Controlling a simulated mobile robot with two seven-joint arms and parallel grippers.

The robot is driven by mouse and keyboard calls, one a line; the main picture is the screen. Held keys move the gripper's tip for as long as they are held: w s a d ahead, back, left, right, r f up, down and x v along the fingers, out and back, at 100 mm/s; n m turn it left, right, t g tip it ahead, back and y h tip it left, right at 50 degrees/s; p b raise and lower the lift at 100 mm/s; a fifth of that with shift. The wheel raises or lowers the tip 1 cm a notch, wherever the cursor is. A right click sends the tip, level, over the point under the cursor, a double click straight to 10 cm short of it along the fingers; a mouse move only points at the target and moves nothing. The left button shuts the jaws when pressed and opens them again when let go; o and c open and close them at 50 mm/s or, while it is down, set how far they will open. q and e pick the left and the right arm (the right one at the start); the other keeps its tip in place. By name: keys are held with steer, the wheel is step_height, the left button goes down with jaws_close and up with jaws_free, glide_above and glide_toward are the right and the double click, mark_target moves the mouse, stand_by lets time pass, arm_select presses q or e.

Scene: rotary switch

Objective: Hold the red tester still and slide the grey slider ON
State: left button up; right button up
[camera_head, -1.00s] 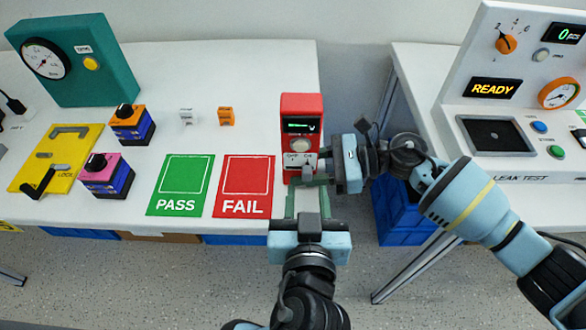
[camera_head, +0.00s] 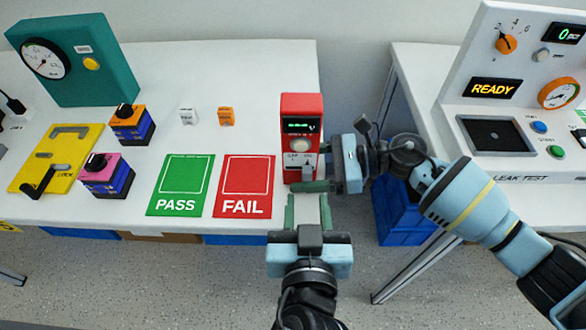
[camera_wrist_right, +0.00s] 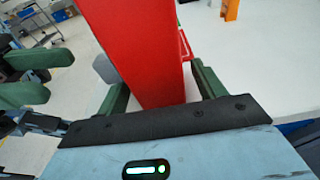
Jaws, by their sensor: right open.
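The red tester (camera_head: 301,104) stands upright at the table's right front corner, its small display lit green. Its grey slider (camera_head: 308,175) juts from the lower front, on the right side under the ON label. My right gripper (camera_head: 312,182) comes from the right, its fingers on either side of the tester; its far finger is hidden in the head view. In the wrist view the red tester (camera_wrist_right: 135,45) stands between the open green fingers, apparently with a gap. My left gripper (camera_head: 307,200) is open and empty, in front of and below the slider, apart from it.
Green PASS (camera_head: 180,185) and red FAIL (camera_head: 244,186) mats lie left of the tester. Pink-topped and orange-topped boxes, a yellow bracket (camera_head: 60,160) and a teal gauge (camera_head: 80,60) stand farther left. A leak-test station (camera_head: 510,120) stands on the right table. Floor shows between the tables.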

steer(key=shift+d, duration=0.1)
steer(key=v, duration=1.1)
steer(key=shift+d, duration=0.4)
